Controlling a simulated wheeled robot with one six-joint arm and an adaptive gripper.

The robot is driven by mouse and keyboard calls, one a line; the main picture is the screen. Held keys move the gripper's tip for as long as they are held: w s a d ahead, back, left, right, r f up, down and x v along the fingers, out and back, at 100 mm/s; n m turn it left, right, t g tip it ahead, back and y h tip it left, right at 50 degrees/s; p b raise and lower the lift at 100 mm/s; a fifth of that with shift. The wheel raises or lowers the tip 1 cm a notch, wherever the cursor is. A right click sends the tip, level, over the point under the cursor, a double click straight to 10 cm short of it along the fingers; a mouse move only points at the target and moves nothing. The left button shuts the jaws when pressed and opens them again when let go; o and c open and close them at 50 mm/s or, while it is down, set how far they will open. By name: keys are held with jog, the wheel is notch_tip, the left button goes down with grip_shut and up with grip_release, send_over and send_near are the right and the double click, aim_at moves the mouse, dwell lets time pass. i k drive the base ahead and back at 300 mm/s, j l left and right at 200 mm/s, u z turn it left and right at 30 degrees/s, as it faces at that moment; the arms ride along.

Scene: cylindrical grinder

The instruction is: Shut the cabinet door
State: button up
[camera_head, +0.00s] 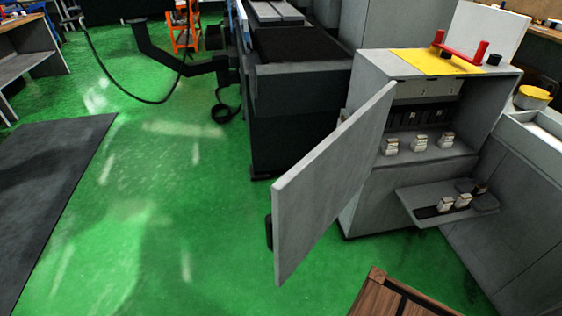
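The grey cabinet (385,205) stands right of the middle of the head view. Its door (325,185) is wide open and swung out toward the lower left, hinged at the cabinet's left front edge. A dark handle (269,230) shows at the door's outer edge, partly hidden behind the panel. Inside, small white-topped items (418,143) stand on a shelf. A lower shelf or drawer (422,212) sticks out from the front, with more small items on it. My gripper is not in view.
A yellow sheet (437,61) and a red bracket (460,49) lie on the cabinet top. A dark machine (300,115) stands behind the door. A wooden crate (388,297) is at the bottom, near the cabinet. Green floor (160,220) is clear left of the door.

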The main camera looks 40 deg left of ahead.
aim_at(307, 200)
jog(key=k+j, duration=0.1)
jog(key=j, duration=0.3)
jog(key=k+j, duration=0.1)
jog(key=j, duration=0.35)
jog(key=k+j, duration=0.1)
jog(key=j, duration=0.3)
jog(key=k+j, duration=0.1)
jog(key=j, duration=0.35)
jog(key=k+j, duration=0.15)
jog(key=j, duration=0.25)
jog(key=k+j+z, duration=0.15)
jog(key=j, duration=0.25)
jog(key=k+j+z, duration=0.15)
jog(key=k+j, duration=0.15)
jog(key=j, duration=0.05)
